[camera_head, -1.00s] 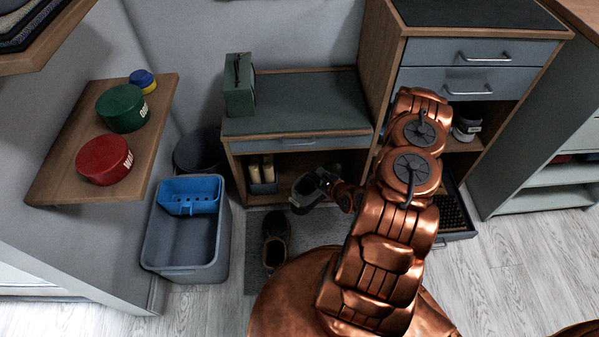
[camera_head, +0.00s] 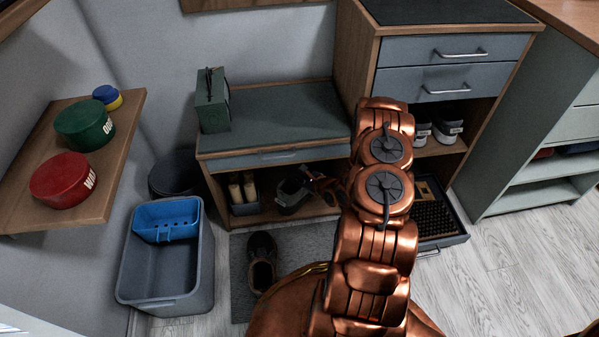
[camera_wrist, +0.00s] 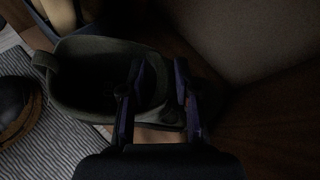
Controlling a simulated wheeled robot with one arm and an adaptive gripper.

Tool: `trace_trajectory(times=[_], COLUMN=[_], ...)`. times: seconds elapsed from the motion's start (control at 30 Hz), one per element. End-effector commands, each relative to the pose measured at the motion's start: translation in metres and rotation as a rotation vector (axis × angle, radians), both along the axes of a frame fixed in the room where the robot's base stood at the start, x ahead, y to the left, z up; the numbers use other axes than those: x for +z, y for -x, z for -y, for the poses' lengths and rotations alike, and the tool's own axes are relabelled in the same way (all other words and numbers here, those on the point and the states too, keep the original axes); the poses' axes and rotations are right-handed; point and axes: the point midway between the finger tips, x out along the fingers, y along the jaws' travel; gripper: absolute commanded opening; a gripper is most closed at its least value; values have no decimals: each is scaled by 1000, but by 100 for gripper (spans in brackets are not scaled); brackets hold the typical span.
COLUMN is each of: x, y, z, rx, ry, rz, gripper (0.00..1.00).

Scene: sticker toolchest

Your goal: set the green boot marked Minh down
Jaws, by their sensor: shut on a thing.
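My gripper (camera_head: 318,184) is shut on the rim of a dark green boot (camera_head: 291,196). The boot is at the open lower compartment of the bench (camera_head: 283,125), right of a pair of pale bottle-like things. In the wrist view, the boot (camera_wrist: 90,75) shows its open top and a pull loop, with my gripper's fingers (camera_wrist: 158,88) on its right side. Wood lies below and right of it. I cannot tell whether its sole touches the shelf. No name on the boot is readable.
A dark shoe (camera_head: 262,262) stands on the grey mat (camera_head: 310,245). A grey bin (camera_head: 165,280) with a blue basket stands left. A bristled tray (camera_head: 437,222) juts out right, below shelved pale shoes (camera_head: 447,132). A green box (camera_head: 212,105) stands on the bench.

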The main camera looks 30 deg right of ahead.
Motion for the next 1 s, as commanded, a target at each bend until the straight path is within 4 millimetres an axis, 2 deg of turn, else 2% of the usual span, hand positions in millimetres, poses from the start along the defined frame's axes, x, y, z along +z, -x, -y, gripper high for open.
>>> trace_trajectory(times=[0.1, 0.3, 0.63, 0.9, 1.0], x=[-4, -6, -7, -38, -42], y=[-22, -43, -54, -53, -53], z=[16, 30, 38, 36, 37], rx=[1, 0, -1, -1, -1], ry=[6, 3, 0, -1, -1], rz=[4, 3, 0, -1, 0], gripper=[0, 0, 0, 0, 0])
